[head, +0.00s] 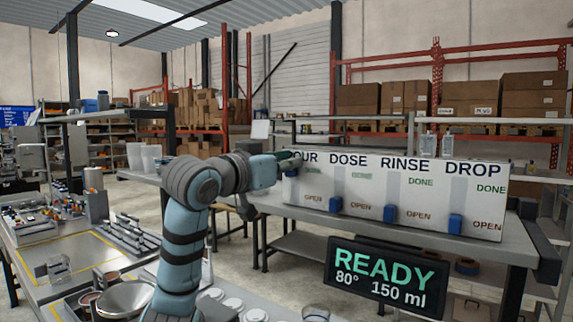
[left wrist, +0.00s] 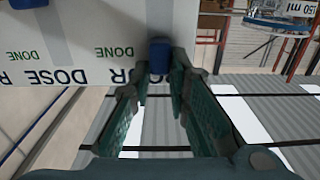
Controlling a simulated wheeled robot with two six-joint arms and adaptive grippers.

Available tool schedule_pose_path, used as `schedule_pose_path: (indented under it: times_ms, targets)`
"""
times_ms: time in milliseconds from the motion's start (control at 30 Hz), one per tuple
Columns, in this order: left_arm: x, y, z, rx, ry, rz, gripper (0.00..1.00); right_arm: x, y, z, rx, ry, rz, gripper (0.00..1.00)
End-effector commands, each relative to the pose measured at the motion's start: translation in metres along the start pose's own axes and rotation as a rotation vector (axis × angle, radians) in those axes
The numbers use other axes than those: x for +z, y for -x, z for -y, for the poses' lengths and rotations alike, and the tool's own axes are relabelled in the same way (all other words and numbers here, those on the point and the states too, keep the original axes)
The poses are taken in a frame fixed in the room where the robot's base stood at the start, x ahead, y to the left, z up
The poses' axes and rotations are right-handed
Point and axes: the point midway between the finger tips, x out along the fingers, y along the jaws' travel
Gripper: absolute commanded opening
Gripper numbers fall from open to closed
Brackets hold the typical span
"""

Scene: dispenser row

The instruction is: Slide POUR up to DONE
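A white panel (head: 365,218) carries the labels POUR, DOSE, RINSE and DROP, each above a slider track. My left gripper (head: 288,162) is at the panel's upper left corner and hides part of the POUR label. In the left wrist view, which is turned over, the blue POUR knob (left wrist: 160,55) sits between my left fingertips (left wrist: 161,72), which appear to touch it on both sides. The knob is level with the DONE mark (left wrist: 115,52) of POUR. In the head view, the POUR knob (head: 291,173) shows only in part. My right gripper is not in view.
The blue DOSE knob (head: 335,204), RINSE knob (head: 390,213) and DROP knob (head: 455,222) sit low, near their OPEN marks. A dark display (head: 386,278) reading READY 80° 150 ml stands in front. Clear containers (head: 428,144) stand behind the panel.

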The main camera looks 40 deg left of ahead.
Motion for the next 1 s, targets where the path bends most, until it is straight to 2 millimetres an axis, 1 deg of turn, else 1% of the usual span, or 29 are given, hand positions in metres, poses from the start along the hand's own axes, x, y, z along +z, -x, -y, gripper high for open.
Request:
schedule_pose_path:
  times_ms: [33,100,367,467,567,667,700,800,833,900,1000]
  targets:
    - [0.000,0.000,0.000,0.000,0.000,-0.001,0.25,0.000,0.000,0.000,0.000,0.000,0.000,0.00]
    - [0.000,0.000,0.000,0.000,0.000,0.001,0.35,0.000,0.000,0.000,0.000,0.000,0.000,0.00]
    - [0.001,0.000,0.000,0.001,-0.001,0.004,0.35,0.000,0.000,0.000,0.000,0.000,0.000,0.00]
    - [0.001,0.005,0.000,0.000,-0.002,0.004,0.35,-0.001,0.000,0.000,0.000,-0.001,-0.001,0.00]
    - [0.001,0.021,0.001,-0.003,-0.006,0.003,0.35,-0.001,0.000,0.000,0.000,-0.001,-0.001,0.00]
    - [0.001,0.049,0.002,-0.006,-0.010,0.002,0.35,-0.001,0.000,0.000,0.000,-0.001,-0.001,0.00]
    - [0.000,0.062,0.003,-0.009,-0.010,0.002,0.35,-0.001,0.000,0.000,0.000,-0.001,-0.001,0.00]
    - [0.001,0.093,0.003,-0.010,-0.010,0.003,0.35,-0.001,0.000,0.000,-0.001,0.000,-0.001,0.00]
    - [0.002,0.100,0.002,-0.009,-0.010,0.007,0.35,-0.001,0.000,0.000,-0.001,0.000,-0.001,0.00]
    - [0.002,0.107,0.005,-0.013,-0.006,0.003,0.35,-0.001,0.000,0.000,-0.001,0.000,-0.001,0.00]
    - [0.001,0.115,0.004,-0.009,-0.004,0.003,0.35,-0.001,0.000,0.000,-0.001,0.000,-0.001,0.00]
